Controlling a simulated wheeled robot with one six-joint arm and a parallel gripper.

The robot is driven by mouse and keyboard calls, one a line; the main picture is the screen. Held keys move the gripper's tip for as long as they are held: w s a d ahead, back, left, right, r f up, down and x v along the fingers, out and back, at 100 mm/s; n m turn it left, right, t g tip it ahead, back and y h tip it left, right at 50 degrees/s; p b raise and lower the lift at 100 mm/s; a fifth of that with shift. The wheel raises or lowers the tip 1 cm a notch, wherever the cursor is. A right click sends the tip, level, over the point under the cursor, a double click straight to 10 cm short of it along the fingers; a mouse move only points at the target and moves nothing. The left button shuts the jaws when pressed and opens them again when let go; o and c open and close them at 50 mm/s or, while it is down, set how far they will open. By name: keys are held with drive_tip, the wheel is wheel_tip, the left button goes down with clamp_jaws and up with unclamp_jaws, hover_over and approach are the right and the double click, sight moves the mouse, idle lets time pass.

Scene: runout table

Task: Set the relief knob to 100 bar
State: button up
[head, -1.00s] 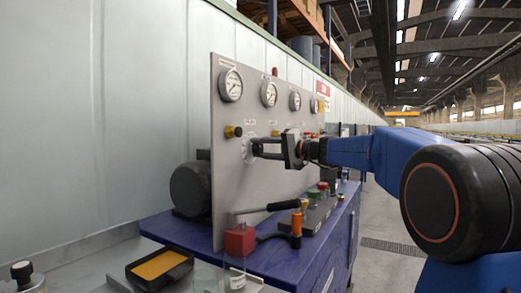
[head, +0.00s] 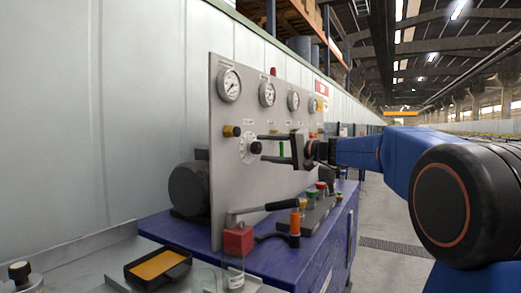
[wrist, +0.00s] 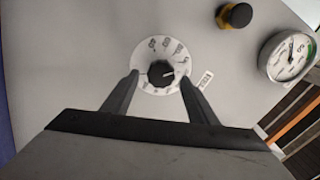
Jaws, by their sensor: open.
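The relief knob is a black round knob (wrist: 161,73) with a pale pointer line, in the middle of a white numbered dial (wrist: 145,55) on the grey panel. In the wrist view the pointer line points right and slightly up; the dial numbers are too small to read surely. In the head view the knob (head: 256,148) and dial (head: 246,143) show at the panel's left part. My gripper (head: 260,147) is open. Its two fingers (wrist: 160,82) stand either side of the knob in the wrist view, apart from it. In the head view the palm is well back from the panel.
A black-and-brass knob (head: 232,131) sits left of the dial, with a pressure gauge (head: 229,84) above. Below are a red block with a black-handled lever (head: 238,240) and an orange-handled tool (head: 295,228) on the blue bench. The panel (head: 235,195) below the dial is clear.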

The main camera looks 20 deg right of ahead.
drive_tip(key=v, duration=1.4)
drive_tip(key=shift+s, duration=0.1)
